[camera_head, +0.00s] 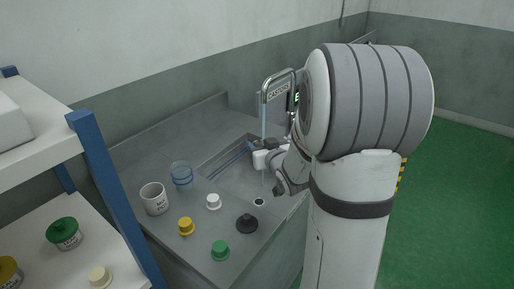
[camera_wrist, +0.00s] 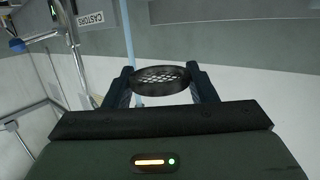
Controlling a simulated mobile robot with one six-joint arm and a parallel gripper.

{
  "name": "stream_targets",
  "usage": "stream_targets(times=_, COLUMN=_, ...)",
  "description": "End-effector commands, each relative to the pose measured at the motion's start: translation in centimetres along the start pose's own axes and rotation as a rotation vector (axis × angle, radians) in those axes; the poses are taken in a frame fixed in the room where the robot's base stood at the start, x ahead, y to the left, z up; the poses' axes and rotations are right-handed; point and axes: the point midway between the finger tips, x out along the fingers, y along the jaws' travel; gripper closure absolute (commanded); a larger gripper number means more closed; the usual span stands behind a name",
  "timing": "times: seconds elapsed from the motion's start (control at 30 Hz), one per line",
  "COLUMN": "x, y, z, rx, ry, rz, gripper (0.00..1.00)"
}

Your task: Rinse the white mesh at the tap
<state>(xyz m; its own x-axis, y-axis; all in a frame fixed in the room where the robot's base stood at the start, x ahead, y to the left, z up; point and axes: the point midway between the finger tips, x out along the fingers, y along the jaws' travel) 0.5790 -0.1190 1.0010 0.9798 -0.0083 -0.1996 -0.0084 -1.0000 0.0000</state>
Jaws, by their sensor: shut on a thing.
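My gripper (camera_wrist: 160,82) is shut on a round mesh (camera_wrist: 163,77) with a dark rim, held between the two fingers in the wrist view. The mesh surface looks pale grey to white. In the head view my gripper (camera_head: 262,148) is over the sink (camera_head: 232,178), and the mesh is hard to make out there. The tap (camera_head: 279,82) stands above, and a pale blue water stream (camera_head: 263,118) falls from it. In the wrist view the stream (camera_wrist: 128,42) passes at the left part of the rim and shows again below. I cannot tell whether it touches the mesh.
A blue-posted shelf (camera_head: 105,180) stands at the left.

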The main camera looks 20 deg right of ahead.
Motion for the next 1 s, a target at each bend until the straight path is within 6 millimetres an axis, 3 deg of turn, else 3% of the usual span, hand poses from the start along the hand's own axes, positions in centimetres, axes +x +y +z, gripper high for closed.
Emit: stream_targets(times=1.0, x=8.3, y=5.3, z=0.4, rx=-0.001, ry=0.001, rz=-0.002, gripper=0.7)
